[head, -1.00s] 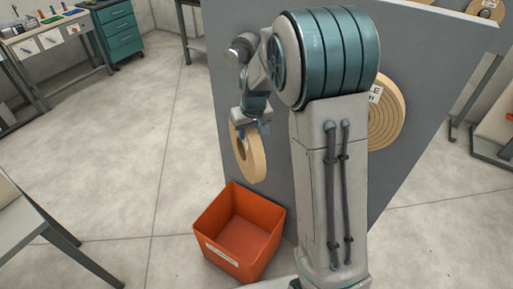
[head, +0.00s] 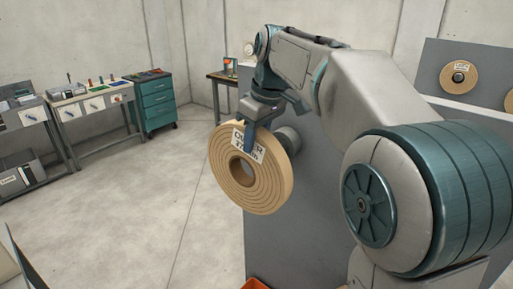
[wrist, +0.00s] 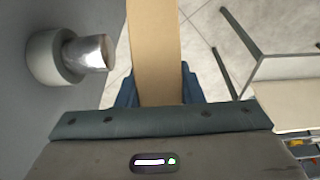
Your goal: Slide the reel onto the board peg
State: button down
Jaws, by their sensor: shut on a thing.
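My gripper (head: 266,135) is shut on the rim of the tan reel (head: 278,194), at its top. The reel is upright, held in the air in front of the grey board (head: 318,225), with its round hole and a partly covered label facing the camera. In the wrist view the reel (wrist: 154,50) shows edge-on between the blue fingers. The board peg (wrist: 90,53), a shiny metal stub on a pale round collar (wrist: 45,57), stands out from the board to the left of the reel, apart from it. In the head view the pale collar (head: 290,138) shows just behind the reel's right edge.
Another reel (head: 459,77) hangs on a grey panel at the far right. An orange bin (head: 257,284) peeks in at the bottom edge. Workbenches and a teal drawer cabinet (head: 157,100) stand at the back left. The floor between is clear.

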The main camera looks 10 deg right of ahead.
jog(key=shift+w+d+r+p, duration=0.15)
jog(key=shift+w+d+p, duration=1.9)
jog(key=shift+w+d, duration=2.3)
jog(key=shift+d, duration=0.1)
jog(key=shift+f, duration=0.3)
